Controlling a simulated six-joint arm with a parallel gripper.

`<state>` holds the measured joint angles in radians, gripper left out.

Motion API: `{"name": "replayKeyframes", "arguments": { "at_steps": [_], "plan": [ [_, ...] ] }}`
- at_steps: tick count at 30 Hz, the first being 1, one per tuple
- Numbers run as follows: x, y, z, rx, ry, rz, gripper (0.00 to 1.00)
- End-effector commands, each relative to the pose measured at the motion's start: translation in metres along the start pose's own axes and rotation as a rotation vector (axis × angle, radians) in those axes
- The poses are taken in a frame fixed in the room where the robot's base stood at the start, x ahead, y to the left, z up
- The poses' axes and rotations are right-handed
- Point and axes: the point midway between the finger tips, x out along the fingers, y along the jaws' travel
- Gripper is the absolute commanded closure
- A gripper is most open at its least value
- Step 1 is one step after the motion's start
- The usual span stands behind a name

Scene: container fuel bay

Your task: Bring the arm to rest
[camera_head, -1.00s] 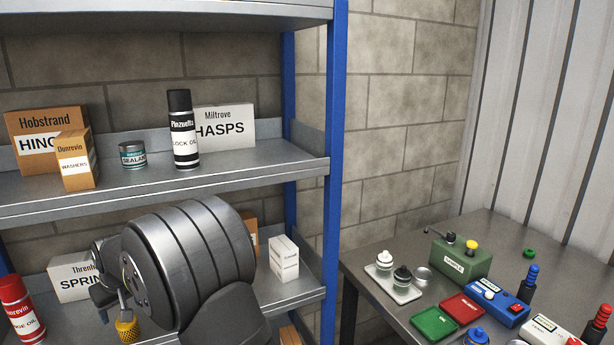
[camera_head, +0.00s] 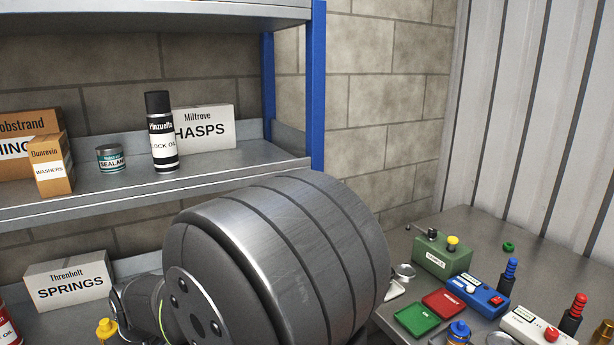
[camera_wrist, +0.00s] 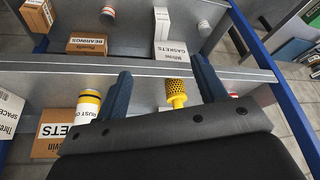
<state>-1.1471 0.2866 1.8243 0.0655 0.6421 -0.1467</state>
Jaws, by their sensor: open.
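My gripper (camera_wrist: 165,80) shows in the wrist view with its two dark blue fingers spread apart. A yellow piece with a mesh top (camera_wrist: 176,92) appears in the gap between them, with space on both sides. A similar yellow piece (camera_head: 105,328) stands at the lower left in the head view. My large grey arm link fills the lower middle of the head view and hides part of the lower shelf and the table's near left. The fingers cannot be made out clearly in the head view.
The upper shelf (camera_head: 240,165) holds a lock oil can (camera_head: 162,132), a sealant tin (camera_head: 110,158) and boxes. A springs box (camera_head: 68,285) stands below. A blue post (camera_head: 316,90) is right of the shelf. The table (camera_head: 480,225) carries a green box (camera_head: 442,258) and trays.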

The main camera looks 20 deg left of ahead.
Motion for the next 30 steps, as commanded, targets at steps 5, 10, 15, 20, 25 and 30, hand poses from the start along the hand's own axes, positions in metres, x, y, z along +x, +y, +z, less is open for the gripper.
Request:
{"name": "replayKeyframes", "arguments": {
  "at_steps": [5,10,15,20,25,30],
  "plan": [
    [-0.004,0.04,-0.002,0.075,0.002,0.031,0.36],
    [-0.009,0.074,0.001,0.14,0.002,0.058,0.36],
    [-0.015,0.107,0.006,0.204,0.002,0.084,0.36],
    [-0.022,0.138,0.012,0.264,0.002,0.109,0.36],
    [-0.03,0.17,0.021,0.328,0.002,0.135,0.36],
    [-0.038,0.201,0.032,0.391,0.002,0.16,0.36]
  ]
}}
